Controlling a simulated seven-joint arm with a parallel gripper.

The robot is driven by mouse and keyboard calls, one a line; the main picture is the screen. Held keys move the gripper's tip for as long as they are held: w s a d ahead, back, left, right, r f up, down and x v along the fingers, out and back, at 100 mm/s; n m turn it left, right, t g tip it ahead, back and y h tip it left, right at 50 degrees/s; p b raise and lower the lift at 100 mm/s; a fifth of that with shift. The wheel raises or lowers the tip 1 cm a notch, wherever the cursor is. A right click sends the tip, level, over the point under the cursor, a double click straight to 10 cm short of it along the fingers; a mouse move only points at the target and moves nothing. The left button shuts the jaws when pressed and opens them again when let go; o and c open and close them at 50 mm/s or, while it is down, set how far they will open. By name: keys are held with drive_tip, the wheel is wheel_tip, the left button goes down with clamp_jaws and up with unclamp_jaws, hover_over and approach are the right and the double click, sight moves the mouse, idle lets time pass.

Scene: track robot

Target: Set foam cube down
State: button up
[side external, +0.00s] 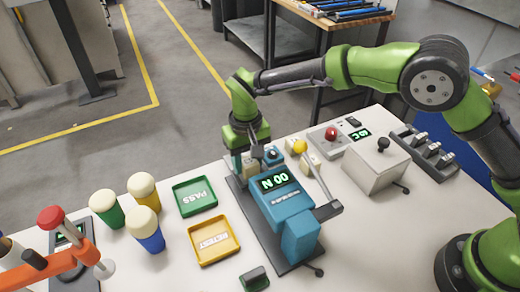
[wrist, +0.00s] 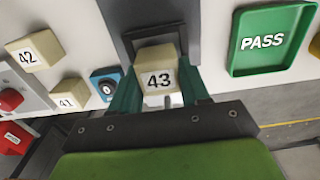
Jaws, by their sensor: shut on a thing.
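My gripper (wrist: 158,88) has its teal fingers closed on either side of a pale foam cube (wrist: 160,68) marked 43. In the side view my gripper (side external: 248,168) is low at the far end of the blue tester (side external: 290,212), whose display reads 00 N. The held cube is small and partly hidden by the fingers there. In the wrist view the cube is in front of the tester's dark grey base (wrist: 188,22). I cannot tell whether the cube touches the base.
Cubes 42 (wrist: 35,50) and 41 (wrist: 70,94) stand left of the held cube in the wrist view. A green PASS tray (side external: 178,202) and a yellow RETEST tray (side external: 193,252) lie left of the tester. Several capped cups (side external: 108,210) stand farther left. A grey box (side external: 372,168) stands right.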

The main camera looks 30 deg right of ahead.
sight(248, 159)
drive_tip(key=shift+f, duration=0.4)
drive_tip(key=shift+f, duration=0.1)
drive_tip(key=o, duration=1)
drive_tip(key=shift+f, duration=0.1)
wheel_tip(248, 159, up, 12)
drive_tip(key=s+d+r+m+t+y, duration=0.1)
drive_tip(key=s+d+r, duration=0.1)
drive_tip(key=d+r, duration=0.7)
drive_tip(key=s+d+r+m+t+y, duration=0.2)
drive_tip(key=s+d+r+t, duration=0.2)
drive_tip(key=s+d, duration=0.9)
drive_tip(key=s+d+f+m+t+h, duration=0.1)
drive_tip(key=s+d+f+t, duration=0.1)
drive_tip(key=s, duration=0.5)
drive_tip(key=shift+d+f, duration=0.65)
drive_tip(key=shift+d, duration=0.2)
